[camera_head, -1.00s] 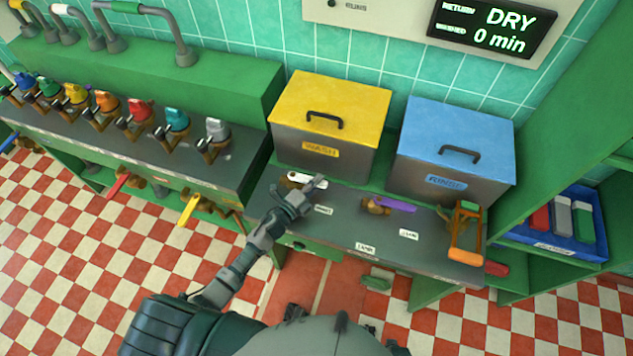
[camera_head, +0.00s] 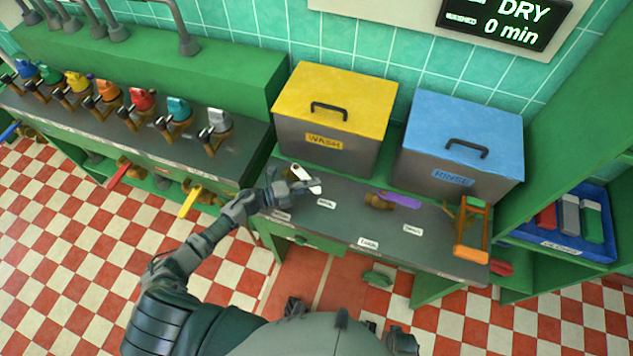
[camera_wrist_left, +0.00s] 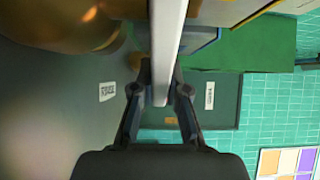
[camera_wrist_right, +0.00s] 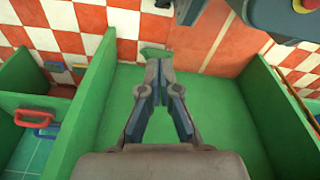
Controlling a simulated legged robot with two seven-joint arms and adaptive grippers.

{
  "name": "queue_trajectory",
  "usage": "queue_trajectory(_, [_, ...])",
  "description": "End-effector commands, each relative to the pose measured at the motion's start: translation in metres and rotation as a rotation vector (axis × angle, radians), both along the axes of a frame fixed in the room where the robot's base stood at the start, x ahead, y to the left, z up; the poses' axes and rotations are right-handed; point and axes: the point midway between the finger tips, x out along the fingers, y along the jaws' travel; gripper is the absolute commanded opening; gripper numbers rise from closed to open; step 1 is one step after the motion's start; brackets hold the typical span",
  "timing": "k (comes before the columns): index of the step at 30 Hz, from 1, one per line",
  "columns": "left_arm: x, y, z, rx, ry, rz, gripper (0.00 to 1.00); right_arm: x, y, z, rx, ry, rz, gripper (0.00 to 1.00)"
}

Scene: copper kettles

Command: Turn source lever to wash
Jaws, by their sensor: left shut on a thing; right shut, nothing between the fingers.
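A white lever (camera_head: 307,179) sits on the dark counter in front of the yellow-lidded WASH tank (camera_head: 335,110). My left gripper (camera_head: 291,190) is shut on this lever, partly covering it and its base. In the left wrist view the white lever (camera_wrist_left: 166,50) runs between the closed fingers (camera_wrist_left: 160,92), next to a blurred brass body (camera_wrist_left: 85,25). Small white labels (camera_head: 326,203) lie around it, too small to read surely. The blue-lidded RINSE tank (camera_head: 458,150) stands to the right. My right gripper (camera_wrist_right: 158,75) is shut and empty, above a green surface.
A purple lever (camera_head: 397,199) on a brass valve sits right of the white one. An orange-framed object (camera_head: 471,230) stands at the counter's right end. A blue tray (camera_head: 570,228) is on the right shelf. Several coloured taps (camera_head: 140,108) line the left counter. The display (camera_head: 505,22) reads DRY, 0 min.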

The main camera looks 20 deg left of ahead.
Motion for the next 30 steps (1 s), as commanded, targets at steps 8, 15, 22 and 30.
queue_trajectory(8, [-0.006,0.009,-0.005,0.008,0.007,-0.098,0.0,0.014,0.002,0.027,0.002,-0.011,-0.004,0.0])
queue_trajectory(15, [-0.007,0.01,-0.004,0.008,0.006,-0.124,0.0,0.017,0.002,0.036,0.001,-0.013,-0.004,0.0])
queue_trajectory(22, [-0.007,0.01,-0.004,0.009,0.006,-0.124,0.0,0.017,0.002,0.036,0.001,-0.012,-0.004,0.0])
queue_trajectory(30, [-0.008,0.009,-0.003,0.006,0.004,-0.126,0.4,0.017,0.002,0.036,0.001,-0.013,-0.004,0.0])
